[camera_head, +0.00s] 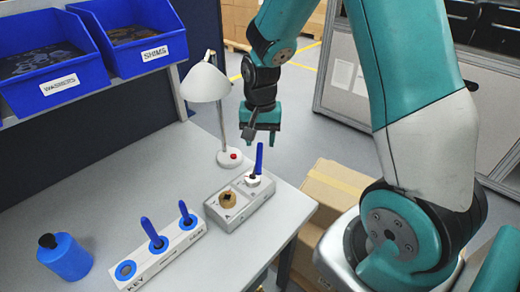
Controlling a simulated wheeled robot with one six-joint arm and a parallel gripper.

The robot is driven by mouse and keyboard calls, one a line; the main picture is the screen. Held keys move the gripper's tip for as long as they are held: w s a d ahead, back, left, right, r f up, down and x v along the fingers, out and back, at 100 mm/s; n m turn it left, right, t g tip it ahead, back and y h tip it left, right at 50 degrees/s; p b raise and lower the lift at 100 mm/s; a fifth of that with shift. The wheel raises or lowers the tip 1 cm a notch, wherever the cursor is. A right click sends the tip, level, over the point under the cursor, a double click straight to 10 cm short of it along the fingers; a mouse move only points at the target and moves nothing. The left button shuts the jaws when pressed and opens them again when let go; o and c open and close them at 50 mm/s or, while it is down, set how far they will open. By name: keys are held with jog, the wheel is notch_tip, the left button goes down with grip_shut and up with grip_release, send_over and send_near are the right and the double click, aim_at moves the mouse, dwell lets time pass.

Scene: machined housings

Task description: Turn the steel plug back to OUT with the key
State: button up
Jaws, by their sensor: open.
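A grey machined housing (236,215) lies near the right edge of the table. It has a brass-coloured plug (228,199) with a dark socket and a pale steel plug (252,181). A blue key (259,158) stands nearly upright at the steel plug. Whether it is fully seated, and any OUT mark, is too small to tell. My gripper (261,138) is open and empty, pointing down just above the blue key's top. A gap to the key seems to remain, but contact is hard to judge.
A white key rack (163,257) holds two blue keys (151,231) and has an empty blue-ringed place (126,270). A blue bottle (65,256) stands left. A white lamp (206,84) stands close behind the housing. Blue bins (130,38) sit on a shelf.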

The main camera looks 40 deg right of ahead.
aim_at(260, 145)
jog(key=shift+f, duration=2.55)
grip_shut()
jog(key=shift+n+p, duration=0.5)
jog(key=shift+n, duration=0.9)
jog(key=shift+c, duration=2.4)
grip_release()
jog(key=shift+n, duration=0.4)
jog(key=o, duration=0.5)
jog(key=shift+c, duration=0.2)
jog(key=shift+r, duration=0.1)
